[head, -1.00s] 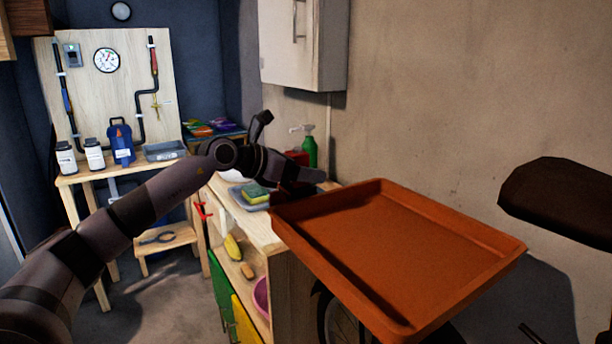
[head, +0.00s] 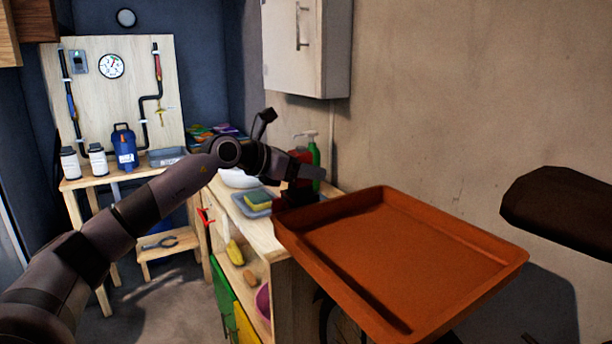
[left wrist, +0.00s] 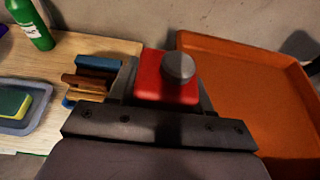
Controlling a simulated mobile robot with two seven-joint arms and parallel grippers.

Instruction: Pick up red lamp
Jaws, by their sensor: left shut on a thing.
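The red lamp (left wrist: 152,84) shows in the left wrist view as a red block with a round grey knob, between the two fingers of my left gripper (left wrist: 166,97). My left gripper is shut on it. In the head view a red part of the lamp (head: 300,156) shows just above my left gripper (head: 303,173). The gripper and dark wrist hide much of the lamp there. I cannot tell whether its underside touches the counter (head: 262,228). My right gripper is not in view.
An orange tray (head: 400,250) stands close to the right of the gripper. A green bottle (head: 315,165) stands behind, by the wall. A sponge (head: 258,200) on a grey-blue dish lies to the left. A wall cabinet (head: 300,50) hangs above. A dark saddle-like thing (head: 560,210) is at right.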

